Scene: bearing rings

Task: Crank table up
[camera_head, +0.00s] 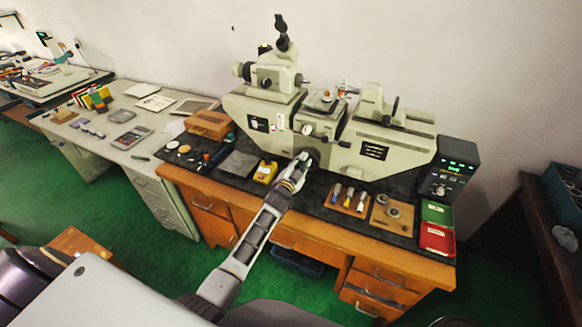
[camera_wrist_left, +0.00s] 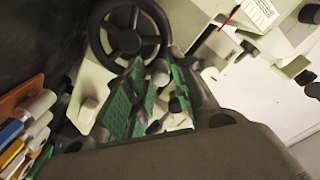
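A pale grey-green measuring machine (camera_head: 262,112) stands on the bench against the wall. At its lower front middle, a black spoked handwheel (camera_wrist_left: 128,32) shows in the left wrist view. In the head view my gripper largely hides the wheel. My left gripper (camera_head: 300,165) reaches up to the front of the machine at this wheel. In the left wrist view its green-padded fingers (camera_wrist_left: 155,82) are apart, just in front of the wheel's lower rim. I cannot tell if they touch the rim. The small table (camera_head: 322,101) sits on the machine's middle. My right gripper is out of view.
A wooden block with screwdriver-like tools (camera_head: 347,198) and a board with rings (camera_head: 392,214) lie right of my arm. A yellow item (camera_head: 265,172) lies left of it. Red and green trays (camera_head: 437,236) and a display box (camera_head: 449,172) are at the bench's right.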

